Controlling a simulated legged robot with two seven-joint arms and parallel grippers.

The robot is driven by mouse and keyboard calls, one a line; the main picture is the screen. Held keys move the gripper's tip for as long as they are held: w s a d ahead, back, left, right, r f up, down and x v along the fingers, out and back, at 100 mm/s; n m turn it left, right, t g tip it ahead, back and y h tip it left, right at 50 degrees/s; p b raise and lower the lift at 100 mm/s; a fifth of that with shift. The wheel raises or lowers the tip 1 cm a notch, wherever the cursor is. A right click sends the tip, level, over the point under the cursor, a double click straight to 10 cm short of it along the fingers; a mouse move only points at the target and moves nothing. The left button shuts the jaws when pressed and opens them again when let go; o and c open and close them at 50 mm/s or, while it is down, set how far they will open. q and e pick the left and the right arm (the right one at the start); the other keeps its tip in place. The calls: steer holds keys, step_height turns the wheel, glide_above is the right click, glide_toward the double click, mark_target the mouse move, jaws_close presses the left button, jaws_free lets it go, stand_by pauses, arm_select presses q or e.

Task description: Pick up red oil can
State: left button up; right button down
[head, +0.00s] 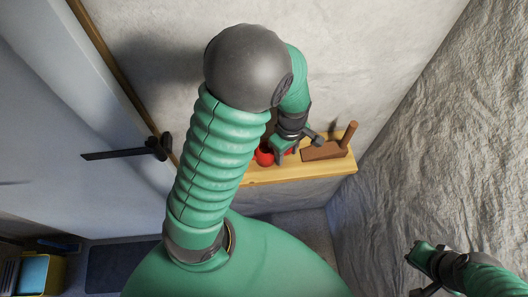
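The red oil can (264,156) is on a wooden shelf (262,176) against the wall, partly hidden by my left gripper. Some red also shows just right of the gripper's near finger. My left gripper (297,148) is over the can, its fingers apart. I cannot tell whether they touch the can. My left arm covers the left part of the shelf. My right gripper (419,270) is at the lower right, away from the shelf, with its fingers apart and nothing seen between them.
A brown wooden tool with an upright handle (325,151) lies on the shelf just right of my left gripper. A pale door (60,110) with a dark handle (130,152) is at the left. A rough wall (440,150) is at the right. A yellow bin (48,270) stands at lower left.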

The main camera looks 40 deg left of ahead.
arm_select(q)
steer(key=shift+w+d, duration=0.15)
steer(key=shift+d, duration=0.35)
steer(key=c, duration=0.5)
steer(key=shift+d+r, duration=0.1)
jaws_close()
steer(key=shift+a, duration=0.35)
steer(key=shift+d, duration=0.1)
